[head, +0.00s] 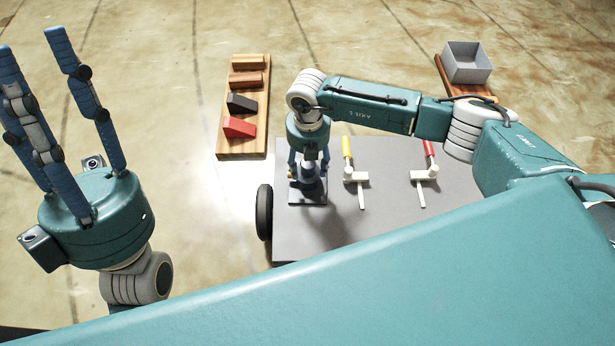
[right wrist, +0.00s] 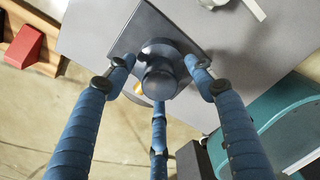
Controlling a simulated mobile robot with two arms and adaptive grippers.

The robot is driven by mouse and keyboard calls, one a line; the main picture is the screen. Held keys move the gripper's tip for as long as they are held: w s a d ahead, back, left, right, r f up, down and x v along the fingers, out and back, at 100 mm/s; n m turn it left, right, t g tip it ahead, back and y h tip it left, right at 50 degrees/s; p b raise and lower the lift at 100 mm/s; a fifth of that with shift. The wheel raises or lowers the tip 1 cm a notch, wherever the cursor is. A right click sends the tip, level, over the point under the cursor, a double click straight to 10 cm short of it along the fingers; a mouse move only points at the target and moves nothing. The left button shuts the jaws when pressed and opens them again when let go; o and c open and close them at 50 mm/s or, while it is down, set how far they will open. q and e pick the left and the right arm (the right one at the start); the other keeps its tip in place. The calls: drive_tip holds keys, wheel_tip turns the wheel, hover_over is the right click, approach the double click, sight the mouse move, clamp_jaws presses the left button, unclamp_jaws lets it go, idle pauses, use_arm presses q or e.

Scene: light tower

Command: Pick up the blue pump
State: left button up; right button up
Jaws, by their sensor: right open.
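The blue pump is a dark blue-grey piece with a round top on a square base plate (head: 308,198). It stands upright near the left edge of the grey cart top (head: 350,228). My right gripper (head: 308,168) points down over the pump and hides much of it in the head view. In the right wrist view, the round knob of the pump (right wrist: 160,78) sits between its three open blue fingers, with no clear grip. My left gripper (head: 38,70) is at the far left, pointing up, its fingers spread and empty.
Two white T-shaped pieces, one with a yellow handle (head: 347,150) and one with a red handle (head: 429,152), lie on the cart right of the pump. A wooden board (head: 227,140) with several blocks is behind left. A grey open box (head: 467,64) stands at the back right.

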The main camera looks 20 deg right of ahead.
clamp_jaws()
drive_tip(key=shift+w+a+r, duration=0.1)
idle(0.4)
